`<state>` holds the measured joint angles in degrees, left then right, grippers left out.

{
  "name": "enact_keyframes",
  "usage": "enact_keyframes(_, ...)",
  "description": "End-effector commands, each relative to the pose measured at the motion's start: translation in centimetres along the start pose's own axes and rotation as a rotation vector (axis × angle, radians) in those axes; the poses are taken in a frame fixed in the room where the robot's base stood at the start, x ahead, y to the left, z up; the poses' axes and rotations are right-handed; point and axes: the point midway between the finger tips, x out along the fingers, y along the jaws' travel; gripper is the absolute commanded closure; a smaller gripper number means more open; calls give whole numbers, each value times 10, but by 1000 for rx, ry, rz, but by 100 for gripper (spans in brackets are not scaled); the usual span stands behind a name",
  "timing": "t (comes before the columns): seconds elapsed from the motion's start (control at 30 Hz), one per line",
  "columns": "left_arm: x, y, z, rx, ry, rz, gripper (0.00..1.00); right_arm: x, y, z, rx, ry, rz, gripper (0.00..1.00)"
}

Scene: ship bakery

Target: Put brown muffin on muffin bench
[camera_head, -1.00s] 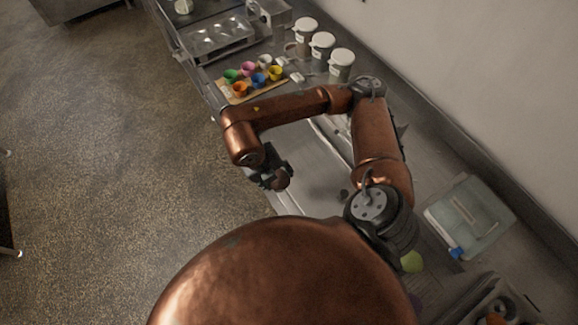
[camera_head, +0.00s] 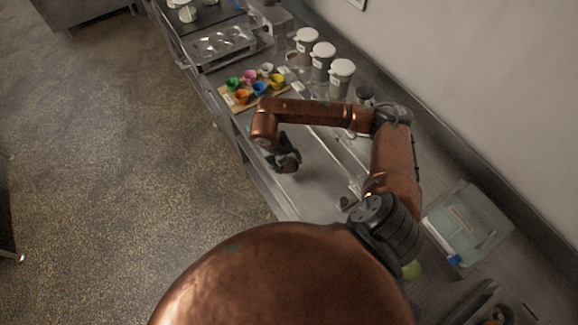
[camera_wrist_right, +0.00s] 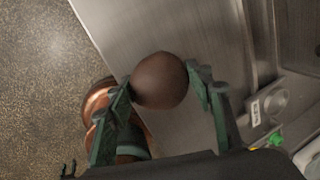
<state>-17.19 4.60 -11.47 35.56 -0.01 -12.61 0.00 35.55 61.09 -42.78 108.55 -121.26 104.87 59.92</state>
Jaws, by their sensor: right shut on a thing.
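The brown muffin (camera_wrist_right: 160,80) is round and dark brown in the right wrist view, between the two green-grey fingers of my right gripper (camera_wrist_right: 160,88). The fingers are shut on its sides. In the head view my right gripper (camera_head: 287,163) shows over the front part of the steel counter (camera_head: 315,170), with the dark muffin barely distinguishable in it. A wooden board (camera_head: 232,106) with several coloured cups stands farther along the counter. I cannot tell which surface is the muffin bench. My left gripper is not in view.
Several white-lidded jars (camera_head: 341,75) stand at the back by the wall. A metal muffin tin (camera_head: 222,42) lies beyond the board. A clear lidded box (camera_head: 468,225) is at the right. The counter below my right gripper is mostly clear.

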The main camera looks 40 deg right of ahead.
Motion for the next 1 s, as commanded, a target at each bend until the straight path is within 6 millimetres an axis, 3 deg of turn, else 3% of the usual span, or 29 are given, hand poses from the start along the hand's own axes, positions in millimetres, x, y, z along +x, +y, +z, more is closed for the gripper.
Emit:
enact_keyframes(0.33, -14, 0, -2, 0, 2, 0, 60, 37, 7, 5, -1, 0, 1, 66)
enact_keyframes(0.67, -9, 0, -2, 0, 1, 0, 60, 42, 8, 5, -1, -1, 0, 66)
enact_keyframes(0.7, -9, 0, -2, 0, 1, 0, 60, 42, 8, 5, -1, -1, 0, 51)
enact_keyframes(0.93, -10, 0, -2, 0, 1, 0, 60, 41, 8, 5, 0, -1, 0, 35)
enact_keyframes(1.0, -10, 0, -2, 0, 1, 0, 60, 41, 8, 5, 0, -1, 0, 34)
